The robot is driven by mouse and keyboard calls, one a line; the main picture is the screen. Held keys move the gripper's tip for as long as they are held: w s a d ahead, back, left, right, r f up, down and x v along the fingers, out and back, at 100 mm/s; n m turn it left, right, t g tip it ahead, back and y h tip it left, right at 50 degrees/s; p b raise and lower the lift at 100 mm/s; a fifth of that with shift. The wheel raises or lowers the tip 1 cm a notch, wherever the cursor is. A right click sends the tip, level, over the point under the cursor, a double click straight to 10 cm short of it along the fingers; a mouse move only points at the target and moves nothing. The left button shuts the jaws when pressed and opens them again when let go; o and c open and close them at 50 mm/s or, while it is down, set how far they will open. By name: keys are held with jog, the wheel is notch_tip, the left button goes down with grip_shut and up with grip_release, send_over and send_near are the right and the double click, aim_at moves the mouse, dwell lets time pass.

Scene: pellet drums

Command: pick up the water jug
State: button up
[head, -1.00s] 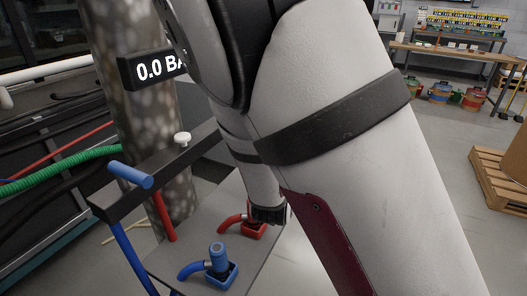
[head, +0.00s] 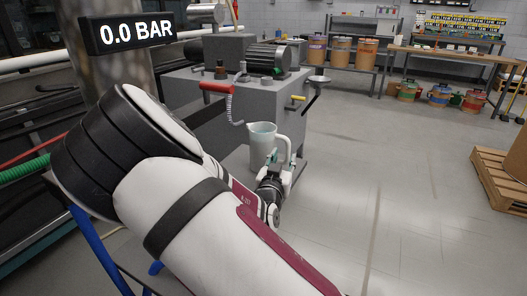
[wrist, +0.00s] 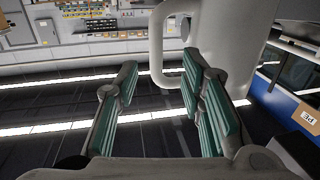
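The water jug (head: 261,147) is a pale, translucent-white pitcher. It stands upright on a grey surface beside the grey machine cabinet in the head view, its handle on the right. My gripper (head: 288,168) is at the handle side, low on the jug. In the wrist view the jug (wrist: 232,38) fills the upper right and its handle (wrist: 157,55) hangs in front of the fingers. My gripper (wrist: 157,88) has its green-padded fingers spread apart, with a clear gap between them. The handle lines up with this gap; I cannot tell whether it touches a finger. My arm hides the jug's lower surroundings.
A pressure display (head: 130,33) reads 0.0 BAR. A wooden pallet (head: 497,180) lies at right. The floor between is clear.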

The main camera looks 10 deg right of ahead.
aim_at(288, 151)
jog(key=shift+d+b+x, duration=0.2)
jog(key=shift+b+x, duration=0.55)
jog(key=shift+x, duration=2.35)
jog(key=shift+s+r, duration=0.1)
grip_shut()
jog(key=shift+r, duration=0.1)
